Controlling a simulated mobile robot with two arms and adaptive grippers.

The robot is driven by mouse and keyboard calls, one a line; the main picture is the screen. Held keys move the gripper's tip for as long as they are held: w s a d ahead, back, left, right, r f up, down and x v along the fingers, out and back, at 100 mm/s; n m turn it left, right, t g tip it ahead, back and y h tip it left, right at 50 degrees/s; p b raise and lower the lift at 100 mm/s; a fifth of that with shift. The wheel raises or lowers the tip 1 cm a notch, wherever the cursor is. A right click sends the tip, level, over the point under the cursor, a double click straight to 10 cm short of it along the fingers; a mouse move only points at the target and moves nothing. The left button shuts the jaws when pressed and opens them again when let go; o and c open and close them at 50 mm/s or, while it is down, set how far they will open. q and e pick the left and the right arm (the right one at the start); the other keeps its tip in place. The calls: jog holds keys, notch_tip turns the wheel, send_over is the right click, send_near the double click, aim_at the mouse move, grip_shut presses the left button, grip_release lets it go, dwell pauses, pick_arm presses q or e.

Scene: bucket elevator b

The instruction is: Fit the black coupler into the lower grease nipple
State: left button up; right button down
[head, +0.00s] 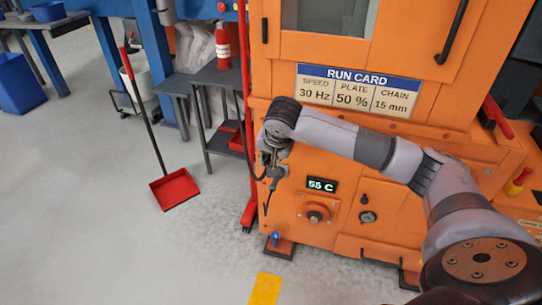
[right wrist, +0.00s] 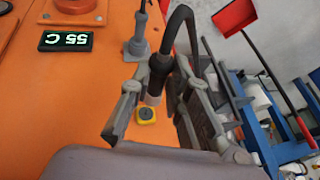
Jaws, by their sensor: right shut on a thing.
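My right gripper (head: 272,170) is at the orange machine's front, left of the temperature display. In the right wrist view the right gripper (right wrist: 160,82) is shut on the black coupler (right wrist: 160,66), whose dark hose curves away. The coupler's pale grey end lies near a yellow square fitting (right wrist: 146,116) with a dark centre on the orange panel. Whether they touch, and whether this is the lower grease nipple, I cannot tell. A grey fitting (right wrist: 138,46) stands apart on the panel. In the head view the gripper hides this spot. My left gripper is out of view.
A blue-handled valve (head: 275,238) is low on the machine. A red dustpan (head: 174,189) and a grey shelf stand to the left. The floor in front is mostly clear.

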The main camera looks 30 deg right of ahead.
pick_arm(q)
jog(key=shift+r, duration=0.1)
pick_arm(e)
jog(key=shift+s+a, duration=1.35)
jog(key=shift+a, duration=0.15)
